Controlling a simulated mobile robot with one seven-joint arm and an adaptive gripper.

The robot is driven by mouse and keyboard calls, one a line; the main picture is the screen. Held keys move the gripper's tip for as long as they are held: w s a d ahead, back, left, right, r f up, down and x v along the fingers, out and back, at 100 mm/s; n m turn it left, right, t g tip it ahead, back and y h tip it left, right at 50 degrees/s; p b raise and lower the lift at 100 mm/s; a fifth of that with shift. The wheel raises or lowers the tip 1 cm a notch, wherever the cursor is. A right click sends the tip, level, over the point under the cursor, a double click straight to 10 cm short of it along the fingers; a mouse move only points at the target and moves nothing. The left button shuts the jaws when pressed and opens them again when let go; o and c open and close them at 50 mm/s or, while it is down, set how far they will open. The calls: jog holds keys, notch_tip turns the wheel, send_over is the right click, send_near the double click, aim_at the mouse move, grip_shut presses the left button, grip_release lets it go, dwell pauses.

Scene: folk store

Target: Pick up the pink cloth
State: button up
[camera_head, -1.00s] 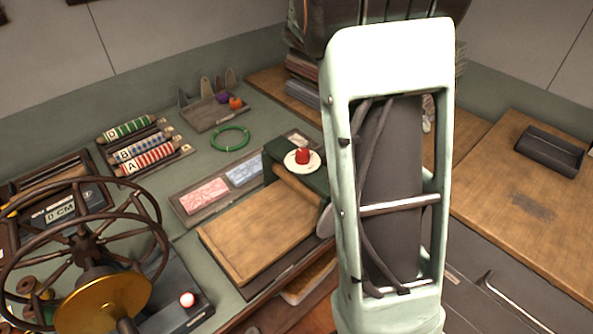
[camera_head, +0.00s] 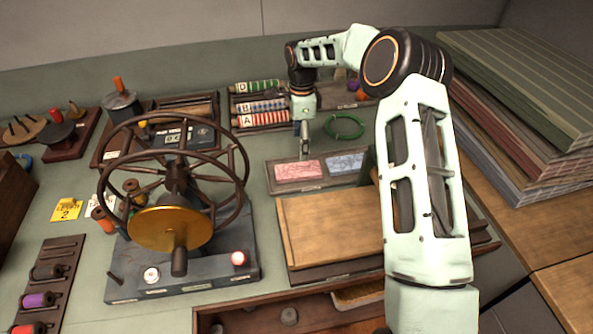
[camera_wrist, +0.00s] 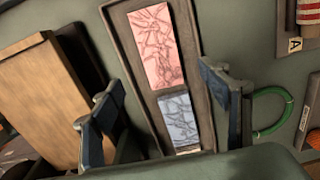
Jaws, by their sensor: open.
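The pink cloth (camera_head: 298,171) lies flat in the left part of a shallow dark tray (camera_head: 270,187), beside a blue-grey cloth (camera_head: 345,163). In the wrist view the pink cloth (camera_wrist: 156,45) lies ahead of the fingers, with the blue-grey cloth (camera_wrist: 178,118) nearer. My gripper (camera_wrist: 165,112) is open and empty, its two fingers apart on either side of the tray's image. In the head view my gripper (camera_head: 305,150) points down just above the tray's far edge, near the pink cloth. I cannot tell its exact height.
A wooden board (camera_head: 330,230) lies in front of the tray. A large spoked wheel device (camera_head: 175,205) stands to the left. Stacked sheets (camera_head: 530,100) are at right.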

send_over(299, 169)
jog(key=f, duration=0.5)
jog(key=shift+d+f+p, duration=0.2)
jog(key=shift+d+p, duration=0.05)
jog(key=shift+p, duration=0.15)
jog(key=shift+a+f+p, duration=0.2)
jog(key=shift+f+p, duration=0.2)
jog(key=shift+f, duration=0.9)
jog(key=shift+a+f+p, duration=0.15)
jog(key=shift+f+p, duration=0.2)
jog(key=shift+f, duration=0.95)
jog(key=c, duration=1.3)
jog(key=shift+r, duration=0.1)
